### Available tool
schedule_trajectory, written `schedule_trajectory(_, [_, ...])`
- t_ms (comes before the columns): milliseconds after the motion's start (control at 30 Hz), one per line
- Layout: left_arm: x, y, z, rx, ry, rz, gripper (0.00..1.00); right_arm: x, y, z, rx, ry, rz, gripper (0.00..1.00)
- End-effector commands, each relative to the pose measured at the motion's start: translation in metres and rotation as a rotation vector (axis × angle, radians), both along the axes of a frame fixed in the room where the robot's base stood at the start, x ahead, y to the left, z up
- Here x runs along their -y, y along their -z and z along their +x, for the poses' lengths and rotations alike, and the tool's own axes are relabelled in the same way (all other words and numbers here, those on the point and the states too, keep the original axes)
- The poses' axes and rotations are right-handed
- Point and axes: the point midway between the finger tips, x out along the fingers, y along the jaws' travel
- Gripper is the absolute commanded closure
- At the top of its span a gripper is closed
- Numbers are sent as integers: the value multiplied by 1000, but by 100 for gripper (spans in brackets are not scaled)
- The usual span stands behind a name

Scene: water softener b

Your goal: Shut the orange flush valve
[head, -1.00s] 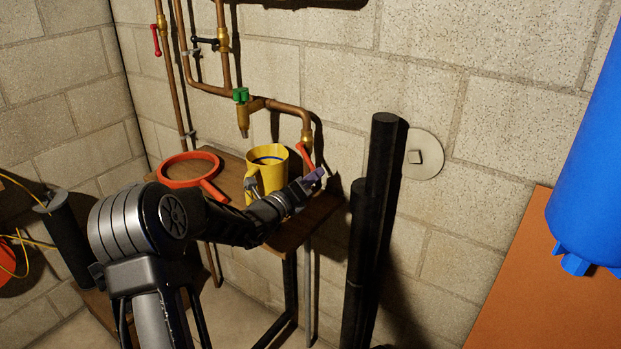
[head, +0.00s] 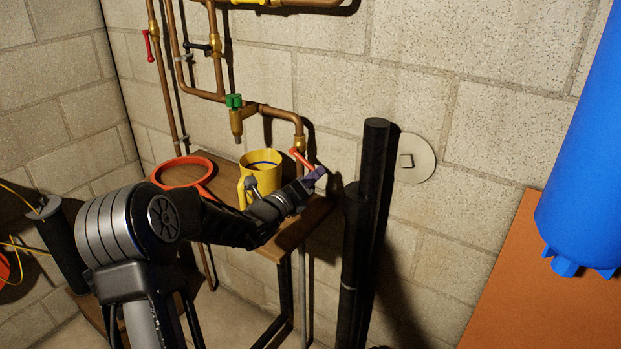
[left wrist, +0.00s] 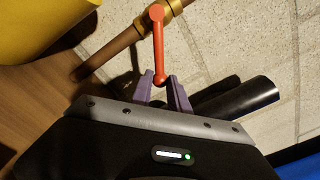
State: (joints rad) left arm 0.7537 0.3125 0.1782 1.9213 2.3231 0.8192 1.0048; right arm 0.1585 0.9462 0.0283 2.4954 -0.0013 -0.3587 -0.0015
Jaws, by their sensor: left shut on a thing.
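The orange flush valve lever (head: 301,159) sits on the copper pipe (head: 280,111) at its lower bend, right of the yellow mug. It slants down and right from its pivot. My left gripper (head: 318,173) is at the lever's free end. In the left wrist view the orange lever (left wrist: 158,45) runs from its round pivot on the brass fitting down between the purple fingertips of my left gripper (left wrist: 161,80), which is shut on its end. My right gripper is not in view.
A yellow mug (head: 262,171) and a red-orange ring-shaped object (head: 184,172) stand on the wooden shelf (head: 290,236). A green-handled tap (head: 236,113) hangs above. Black vertical pipes (head: 361,230) stand close to the right of my gripper. A blue tank (head: 585,170) is farther right.

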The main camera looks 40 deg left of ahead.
Motion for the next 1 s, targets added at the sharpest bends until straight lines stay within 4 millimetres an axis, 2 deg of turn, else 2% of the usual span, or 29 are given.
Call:
schedule_trajectory(33, [3, -7, 1, 4, 3, 2, 100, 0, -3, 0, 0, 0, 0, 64])
schedule_trajectory(133, [5, -11, 1, 5, 2, 2, 100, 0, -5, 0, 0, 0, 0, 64])
schedule_trajectory(567, [6, -13, 1, 6, 3, 2, 100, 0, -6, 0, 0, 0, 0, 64])
schedule_trajectory(1000, [11, -37, 1, 8, 0, 3, 99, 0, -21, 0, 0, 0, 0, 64])
